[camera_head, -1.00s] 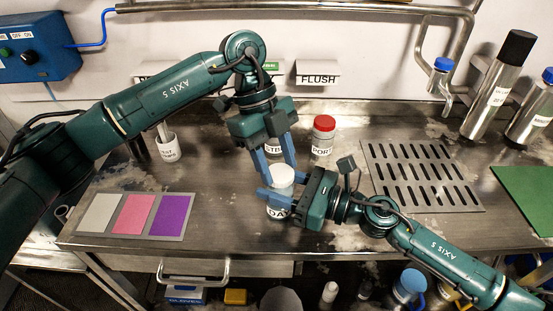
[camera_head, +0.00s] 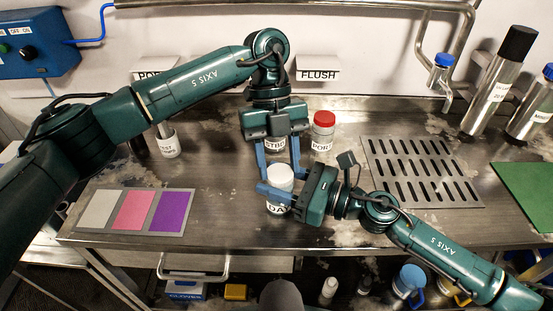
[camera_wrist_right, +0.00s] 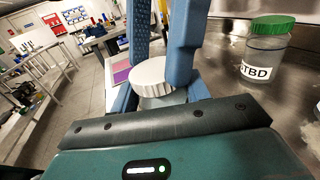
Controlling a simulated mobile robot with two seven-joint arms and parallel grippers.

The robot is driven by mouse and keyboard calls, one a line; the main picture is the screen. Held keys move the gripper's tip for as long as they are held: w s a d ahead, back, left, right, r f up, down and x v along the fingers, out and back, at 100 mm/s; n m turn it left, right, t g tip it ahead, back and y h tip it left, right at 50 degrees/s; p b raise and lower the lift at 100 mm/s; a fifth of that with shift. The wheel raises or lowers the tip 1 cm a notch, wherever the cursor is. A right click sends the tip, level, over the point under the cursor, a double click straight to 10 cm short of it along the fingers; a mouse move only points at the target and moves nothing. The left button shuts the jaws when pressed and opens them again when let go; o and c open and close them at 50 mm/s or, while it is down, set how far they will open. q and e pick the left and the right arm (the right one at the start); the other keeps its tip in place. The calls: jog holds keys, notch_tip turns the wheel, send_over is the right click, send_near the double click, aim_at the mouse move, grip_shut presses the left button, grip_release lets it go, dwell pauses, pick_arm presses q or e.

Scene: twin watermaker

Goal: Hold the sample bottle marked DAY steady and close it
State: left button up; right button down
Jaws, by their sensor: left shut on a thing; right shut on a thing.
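The sample bottle marked DAY (camera_head: 278,207) stands upright near the front of the steel worktop. A white ribbed cap (camera_head: 280,173) sits on its top and also shows in the right wrist view (camera_wrist_right: 152,76). My left gripper (camera_head: 280,174) points down from above, its blue fingers shut on the cap from two sides. My right gripper (camera_head: 276,195) comes in from the right and is shut around the bottle body below the cap. The fingers hide much of the bottle, and I cannot see how far the cap is seated.
A red-capped PORT bottle (camera_head: 323,131) stands behind. A green-capped bottle (camera_wrist_right: 269,45) is close by in the right wrist view. A slotted drain plate (camera_head: 421,172) lies right, a colour card (camera_head: 133,211) left. The worktop's front edge is close to the DAY bottle.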

pick_arm(q)
jog(key=m+y, duration=0.1)
jog(key=m, duration=0.1)
jog(key=m+y, duration=0.1)
jog(key=m, duration=0.4)
jog(key=shift+d+y, duration=0.4)
jog(key=m, duration=0.2)
jog(key=m+t+y, duration=0.1)
jog(key=m, duration=0.1)
jog(key=shift+s+d+y, duration=0.15)
jog(key=shift+y, duration=0.15)
jog(key=m, duration=0.2)
jog(key=m+t+y, duration=0.1)
jog(key=m, duration=0.2)
jog(key=shift+s+t, duration=0.15)
jog(key=shift+t, duration=0.15)
jog(key=m+t, duration=0.1)
jog(key=m, duration=0.3)
jog(key=shift+s+d+y, duration=0.1)
jog(key=shift+s+y, duration=0.05)
jog(key=shift+y, duration=0.15)
jog(key=o, duration=1)
jog(key=shift+c, duration=0.2)
